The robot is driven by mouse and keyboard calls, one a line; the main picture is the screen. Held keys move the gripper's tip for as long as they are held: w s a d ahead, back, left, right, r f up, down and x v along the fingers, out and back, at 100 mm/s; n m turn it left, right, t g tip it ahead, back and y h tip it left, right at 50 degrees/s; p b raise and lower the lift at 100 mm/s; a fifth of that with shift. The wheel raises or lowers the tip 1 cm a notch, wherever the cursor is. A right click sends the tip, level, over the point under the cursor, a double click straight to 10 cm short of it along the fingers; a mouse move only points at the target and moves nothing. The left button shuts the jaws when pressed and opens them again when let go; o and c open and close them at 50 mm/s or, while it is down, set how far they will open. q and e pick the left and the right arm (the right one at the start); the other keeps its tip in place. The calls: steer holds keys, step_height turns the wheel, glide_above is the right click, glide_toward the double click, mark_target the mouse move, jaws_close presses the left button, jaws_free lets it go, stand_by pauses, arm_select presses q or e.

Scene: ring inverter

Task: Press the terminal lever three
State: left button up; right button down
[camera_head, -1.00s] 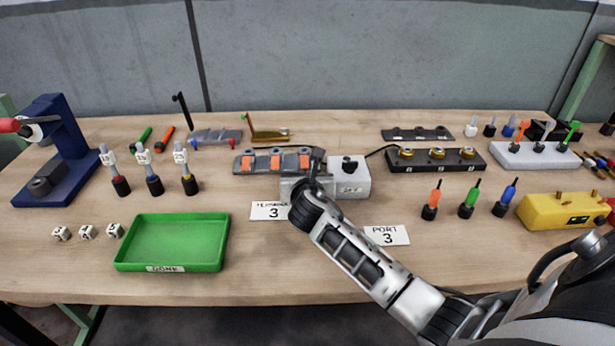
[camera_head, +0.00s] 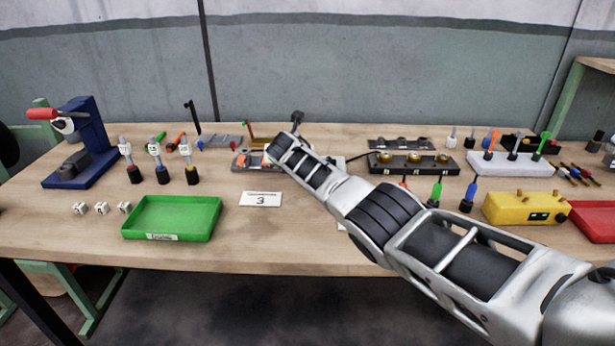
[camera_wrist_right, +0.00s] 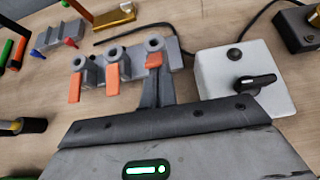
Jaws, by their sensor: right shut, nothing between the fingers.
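The grey terminal block (camera_wrist_right: 135,60) carries orange levers. In the right wrist view the left lever (camera_wrist_right: 75,87) and middle lever (camera_wrist_right: 112,79) show at full length. The right-hand lever (camera_wrist_right: 154,60) is partly covered by my right gripper (camera_wrist_right: 152,88), whose fingers are shut with nothing between them. The fingertips lie over this lever's lower part; I cannot tell whether they press on it. In the head view my wrist hides most of the block (camera_head: 240,160) and the fingertips. A "TERMINAL 3" card (camera_head: 260,199) lies in front. My left gripper is not in view.
A light box with a black knob (camera_wrist_right: 255,82) stands right of the block. The black three-port strip (camera_head: 413,164) is farther right, with a cable (camera_head: 358,157). A green tray (camera_head: 172,219) lies front left. My right arm crosses above the table's right front.

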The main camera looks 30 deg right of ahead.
steer(key=shift+w+r, duration=0.2)
steer(key=shift+r, duration=0.15)
steer(key=shift+f, duration=0.15)
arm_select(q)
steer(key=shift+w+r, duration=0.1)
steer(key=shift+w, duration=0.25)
arm_select(e)
steer(key=shift+r+p, duration=0.85)
steer(key=shift+p, duration=0.05)
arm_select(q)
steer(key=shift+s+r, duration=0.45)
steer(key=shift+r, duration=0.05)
